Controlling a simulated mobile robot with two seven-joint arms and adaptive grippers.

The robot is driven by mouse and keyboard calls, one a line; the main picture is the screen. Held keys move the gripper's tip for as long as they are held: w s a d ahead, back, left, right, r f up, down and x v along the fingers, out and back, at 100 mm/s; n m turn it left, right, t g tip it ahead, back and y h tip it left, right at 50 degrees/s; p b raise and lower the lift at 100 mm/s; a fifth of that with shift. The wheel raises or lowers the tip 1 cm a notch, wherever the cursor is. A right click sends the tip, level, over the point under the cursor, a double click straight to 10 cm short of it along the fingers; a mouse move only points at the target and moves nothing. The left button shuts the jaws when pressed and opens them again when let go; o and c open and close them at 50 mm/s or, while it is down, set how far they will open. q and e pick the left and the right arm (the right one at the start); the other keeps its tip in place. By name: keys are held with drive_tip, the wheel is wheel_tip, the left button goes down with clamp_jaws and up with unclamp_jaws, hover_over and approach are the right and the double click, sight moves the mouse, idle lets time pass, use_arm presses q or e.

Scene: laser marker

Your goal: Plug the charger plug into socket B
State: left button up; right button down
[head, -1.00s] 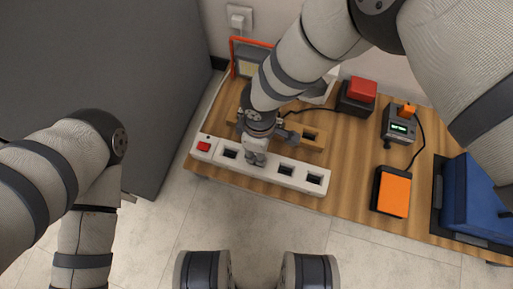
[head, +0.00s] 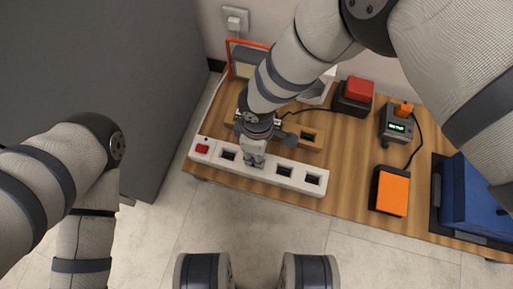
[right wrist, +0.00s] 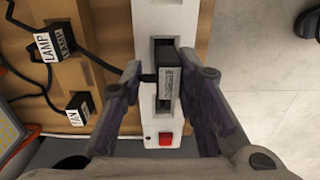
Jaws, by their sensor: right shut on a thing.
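A white power strip (head: 205,149) with a red switch and a row of dark sockets lies along the front of the wooden board. My right gripper (head: 254,159) is over the strip, at the second socket position from the switch, and hides that socket. In the right wrist view my right gripper (right wrist: 163,69) is shut on a dark plug with a pale label (right wrist: 169,83). The label is too blurred to read. The plug overlaps a socket opening, and I cannot tell whether it is seated or just above. My left arm is at the left, its gripper out of frame.
A wooden holder (head: 309,136) stands behind the strip; the LAMP plug (right wrist: 55,42) and FAN plug (right wrist: 79,107) are beside the strip. A red-topped box (head: 358,91), orange box (head: 392,193), meter (head: 397,127) and blue case (head: 475,200) are to the right. A grey cabinet is left.

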drive_tip(key=shift+s+f+b, duration=0.1)
drive_tip(key=shift+f+b, duration=0.75)
drive_tip(key=shift+f, duration=0.75)
drive_tip(key=c, duration=1.1)
unclamp_jaws()
